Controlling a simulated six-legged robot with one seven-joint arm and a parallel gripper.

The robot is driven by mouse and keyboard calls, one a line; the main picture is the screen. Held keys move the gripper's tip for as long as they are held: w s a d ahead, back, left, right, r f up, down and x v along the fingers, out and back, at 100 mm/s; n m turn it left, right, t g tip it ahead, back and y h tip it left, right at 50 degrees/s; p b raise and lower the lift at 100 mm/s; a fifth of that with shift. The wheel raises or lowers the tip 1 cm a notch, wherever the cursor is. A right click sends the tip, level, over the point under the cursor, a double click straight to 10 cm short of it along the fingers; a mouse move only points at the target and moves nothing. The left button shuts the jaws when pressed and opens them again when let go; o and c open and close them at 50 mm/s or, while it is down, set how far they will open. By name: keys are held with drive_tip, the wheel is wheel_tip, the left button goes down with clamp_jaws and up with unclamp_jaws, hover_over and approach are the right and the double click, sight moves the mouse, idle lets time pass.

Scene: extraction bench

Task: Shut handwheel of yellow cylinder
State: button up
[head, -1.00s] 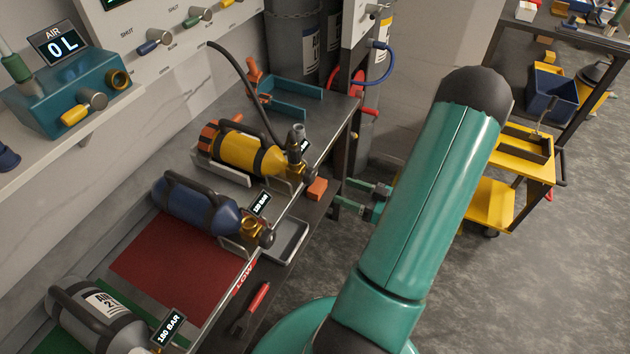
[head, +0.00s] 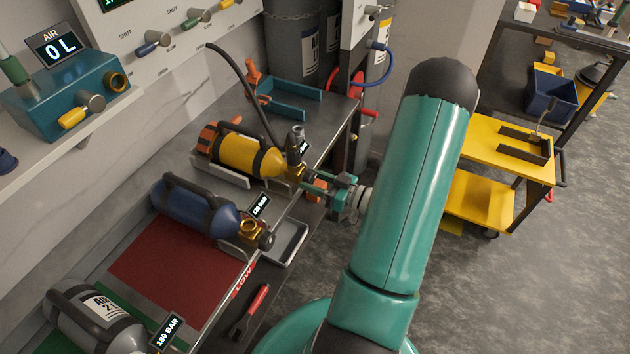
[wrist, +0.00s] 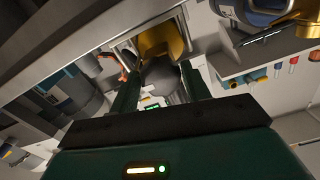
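The yellow cylinder (head: 245,153) lies on its side on the bench, with a black carry handle and a brass valve (head: 293,172) at its right end. A dark hose fitting joins that valve. My gripper (head: 322,184) is at the valve's outer end, its fingers pointing left toward it. In the wrist view the dark round handwheel (wrist: 165,82) lies between the separated fingertips of my gripper (wrist: 160,84), with a gold-coloured part (wrist: 160,42) behind it. The fingers look open; whether they touch the wheel I cannot tell. In the head view my fingers mostly hide the handwheel.
A blue cylinder (head: 192,208) lies nearer on the bench, its valve pointing right. A grey cylinder (head: 95,318) is at lower left. An orange block (head: 316,190) is beside my fingers. A small tray (head: 287,245) and a red-handled tool (head: 250,312) lie along the bench edge.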

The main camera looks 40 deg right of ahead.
drive_tip(key=c, duration=0.5)
